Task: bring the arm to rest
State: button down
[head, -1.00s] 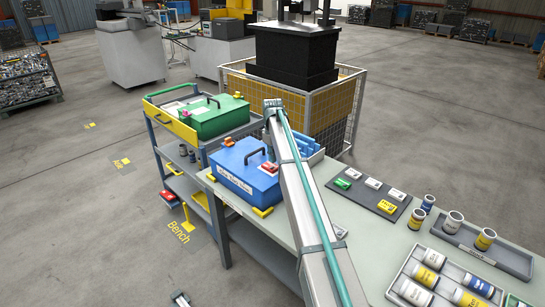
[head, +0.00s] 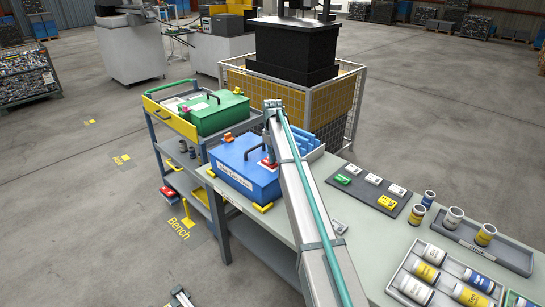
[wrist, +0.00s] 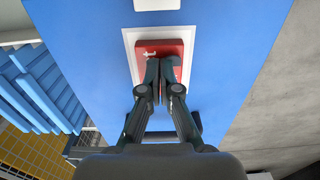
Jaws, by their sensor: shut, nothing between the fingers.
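My gripper (wrist: 166,68) is shut and empty in the wrist view. Its fingertips are over the edge of a red block (wrist: 176,49); whether they touch it I cannot tell. The block lies on a white-bordered patch on the blue lid (wrist: 90,30). In the head view my gripper (head: 269,147) is partly hidden by my arm, above the blue box (head: 240,178) at the bench's left end. The red block also shows there, partly hidden.
The box's dark handle stands close to my gripper. A green box (head: 212,114) sits on a cart (head: 165,122) at the left. A dark mat (head: 340,182) with small cartons and trays (head: 510,252) of cans lie to the right. A mesh cage (head: 350,110) stands behind.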

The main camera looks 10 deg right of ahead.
jog(key=shift+s+f, duration=0.1)
jog(key=shift+f, duration=0.25)
dwell(0.7)
jog(key=shift+r, duration=0.1)
notch_tip(320, 180, up, 8)
jog(key=p, duration=0.3)
jog(key=shift+p, duration=0.3)
dwell(0.7)
